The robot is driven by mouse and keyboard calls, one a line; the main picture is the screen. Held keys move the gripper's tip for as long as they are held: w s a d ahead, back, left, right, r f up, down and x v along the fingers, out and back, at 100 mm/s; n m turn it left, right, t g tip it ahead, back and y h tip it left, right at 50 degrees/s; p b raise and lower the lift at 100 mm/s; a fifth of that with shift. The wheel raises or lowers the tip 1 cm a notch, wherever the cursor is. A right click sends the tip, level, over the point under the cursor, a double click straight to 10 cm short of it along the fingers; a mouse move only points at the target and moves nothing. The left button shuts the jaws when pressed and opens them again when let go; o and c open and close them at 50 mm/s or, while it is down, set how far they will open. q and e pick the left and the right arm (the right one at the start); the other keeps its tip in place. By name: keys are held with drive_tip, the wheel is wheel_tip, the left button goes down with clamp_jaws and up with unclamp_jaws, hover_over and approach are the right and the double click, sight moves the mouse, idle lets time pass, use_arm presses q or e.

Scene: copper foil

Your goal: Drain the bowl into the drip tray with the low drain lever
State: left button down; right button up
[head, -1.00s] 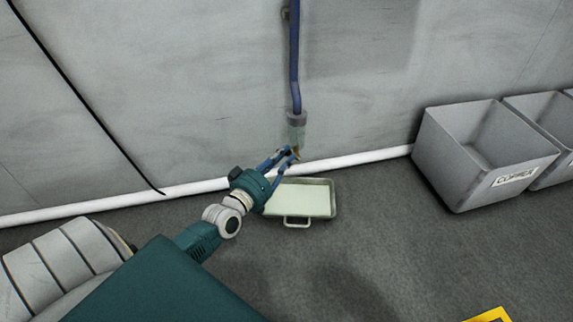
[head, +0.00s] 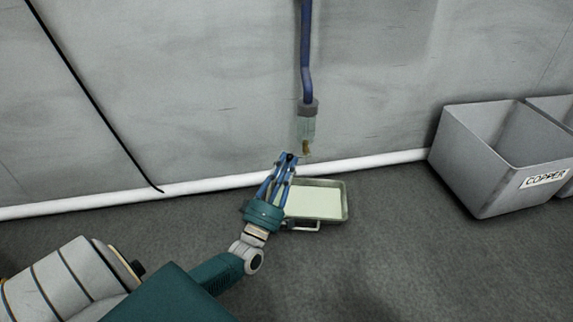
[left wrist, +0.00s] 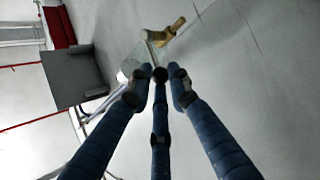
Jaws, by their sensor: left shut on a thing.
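The bowl (head: 307,128), a small clear greenish cup, hangs under a blue pipe (head: 306,60) by the wall. A brass drain fitting (head: 306,148) sticks down below it. In the left wrist view the bowl (left wrist: 140,58) and brass fitting (left wrist: 170,33) lie just beyond my fingertips. My left gripper (head: 288,158) is shut on the drain lever at the bowl's lower left. A dark round end, apparently the lever's, shows between the fingertips, which hide most of it. The drip tray (head: 345,206), metal with a front handle, lies on the floor below, its inside pale green. My right gripper is out of view.
A grey bin labelled COPPER (head: 480,165) stands at the right, with another bin (head: 553,110) beside it. A white pipe (head: 390,158) runs along the foot of the wall. The floor in front of the tray is clear.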

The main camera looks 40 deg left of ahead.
use_arm(q)
drive_tip(key=shift+f+n+y, duration=0.3)
drive_tip(key=shift+n+y, duration=0.1)
drive_tip(key=shift+n, duration=0.3)
drive_tip(key=shift+y, duration=0.3)
drive_tip(key=c, duration=1.9)
unclamp_jaws()
drive_tip(key=s+d+f, duration=0.1)
drive_tip(key=s, duration=0.6)
drive_tip(key=s+d, duration=0.2)
drive_tip(key=s, duration=0.5)
drive_tip(key=shift+d+f, duration=0.3)
drive_tip(key=shift+f, duration=0.05)
drive_tip(key=shift+s, duration=0.1)
